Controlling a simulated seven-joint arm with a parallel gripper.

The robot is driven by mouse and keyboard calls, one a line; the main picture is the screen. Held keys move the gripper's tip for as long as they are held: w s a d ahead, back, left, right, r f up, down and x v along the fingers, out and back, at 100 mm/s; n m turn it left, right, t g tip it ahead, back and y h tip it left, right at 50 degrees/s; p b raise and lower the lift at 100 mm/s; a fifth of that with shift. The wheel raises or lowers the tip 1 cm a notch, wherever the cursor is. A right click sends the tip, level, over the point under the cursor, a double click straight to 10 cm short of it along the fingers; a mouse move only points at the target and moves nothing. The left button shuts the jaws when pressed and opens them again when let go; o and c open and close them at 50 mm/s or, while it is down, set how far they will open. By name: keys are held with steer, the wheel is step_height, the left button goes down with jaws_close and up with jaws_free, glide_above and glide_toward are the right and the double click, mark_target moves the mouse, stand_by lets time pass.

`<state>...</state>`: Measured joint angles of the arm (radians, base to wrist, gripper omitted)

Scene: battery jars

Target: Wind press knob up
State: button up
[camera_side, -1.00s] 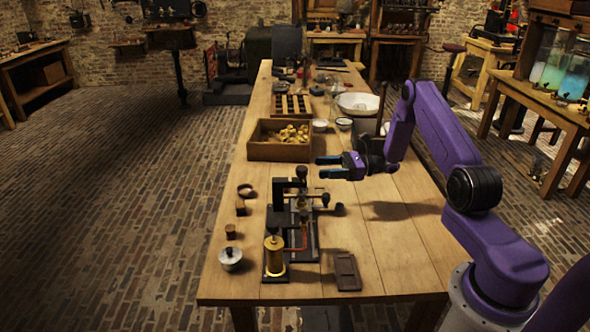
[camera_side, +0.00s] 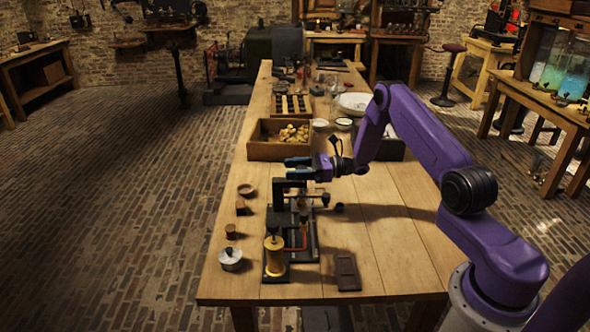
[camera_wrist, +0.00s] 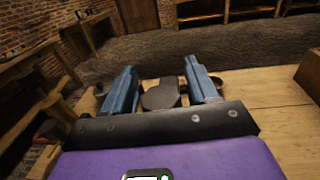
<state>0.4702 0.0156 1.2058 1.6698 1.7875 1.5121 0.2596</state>
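The small press (camera_side: 278,207) stands on the wooden table, with a dark upright frame, a side handle and a brass cylinder (camera_side: 274,256) in front. In the side view my gripper (camera_side: 298,168) is level at the top of the press, and its blue fingers cover the press knob. The wrist view shows the dark, rounded knob (camera_wrist: 161,94) between the two fingers of my gripper (camera_wrist: 161,86). The fingers are open, with a gap visible on each side of the knob. I cannot tell whether the knob's underside touches anything.
A wooden box of brass-coloured pieces (camera_side: 262,149) stands behind the press. Small round parts and a silver-lidded pot (camera_side: 230,259) lie to its left. A dark flat plate (camera_side: 347,272) lies at the front right. The table's right side is mostly clear.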

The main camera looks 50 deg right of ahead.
steer(key=c, duration=0.7)
steer(key=shift+s+n+g+y, duration=0.15)
steer(key=shift+n+g+y, duration=0.6)
steer(key=shift+g, duration=0.25)
steer(key=o, duration=0.9)
steer(key=shift+o, duration=0.2)
steer(key=v, duration=1.7)
steer(key=shift+d, duration=0.15)
